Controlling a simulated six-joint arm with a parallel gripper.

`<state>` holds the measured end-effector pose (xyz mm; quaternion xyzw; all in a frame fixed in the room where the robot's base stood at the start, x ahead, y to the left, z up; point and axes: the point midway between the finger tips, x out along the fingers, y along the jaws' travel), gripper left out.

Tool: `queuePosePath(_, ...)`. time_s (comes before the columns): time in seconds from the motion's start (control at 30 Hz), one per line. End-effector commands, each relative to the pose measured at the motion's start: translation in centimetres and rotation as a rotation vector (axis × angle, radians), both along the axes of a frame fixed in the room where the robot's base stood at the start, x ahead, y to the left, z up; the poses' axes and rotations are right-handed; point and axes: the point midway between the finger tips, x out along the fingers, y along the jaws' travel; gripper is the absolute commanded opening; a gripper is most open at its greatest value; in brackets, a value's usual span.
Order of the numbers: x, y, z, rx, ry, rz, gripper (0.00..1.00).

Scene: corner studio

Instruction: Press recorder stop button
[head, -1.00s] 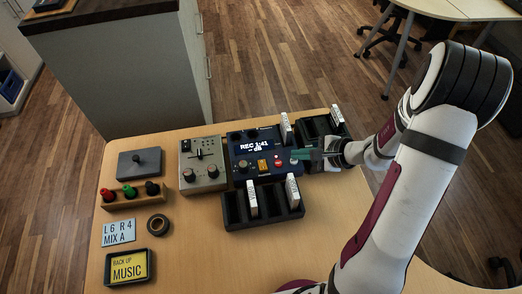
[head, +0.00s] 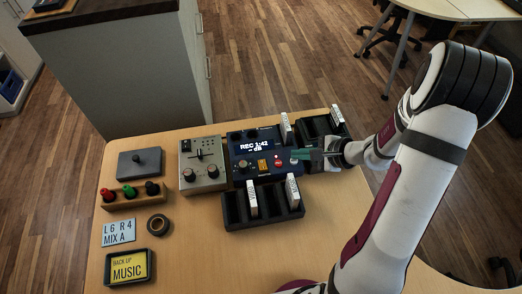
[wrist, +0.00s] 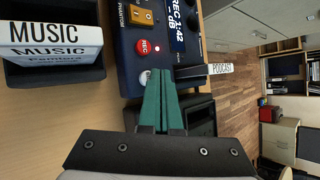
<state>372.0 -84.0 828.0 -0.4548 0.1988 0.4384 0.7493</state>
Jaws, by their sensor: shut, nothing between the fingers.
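The blue recorder (head: 241,161) stands on the table with its screen reading REC 1:42 and dB. Its red REC button (head: 278,161) shows in the head view and in the wrist view (wrist: 144,46). A pale round button (wrist: 145,77) sits beside the REC button in the wrist view, partly hidden by my green fingertips; its label is not readable. My gripper (head: 300,155) is shut and empty at the recorder's right side. In the wrist view its green fingers (wrist: 160,78) end right at the pale button; I cannot tell whether they touch it.
A black rack (head: 236,219) with white cases stands in front of the recorder, and another rack (head: 311,127) stands behind my gripper. A grey mixer (head: 203,178) is left of the recorder. A MUSIC tray (head: 110,282) and a tape roll (head: 158,217) lie further left.

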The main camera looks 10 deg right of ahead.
Motion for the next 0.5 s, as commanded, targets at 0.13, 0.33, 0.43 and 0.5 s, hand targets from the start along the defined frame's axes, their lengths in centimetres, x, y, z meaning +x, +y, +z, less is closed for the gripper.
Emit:
queuePosePath(0.13,0.00,0.00,0.00,0.000,0.000,0.000,0.00)
queuePosePath(0.33,0.00,0.00,-0.06,0.000,0.000,0.000,0.00)
queuePosePath(0.43,-0.01,0.00,-0.42,0.001,0.000,-0.001,0.00)
queuePosePath(0.5,-0.02,0.01,-0.75,0.000,0.001,0.001,0.00)
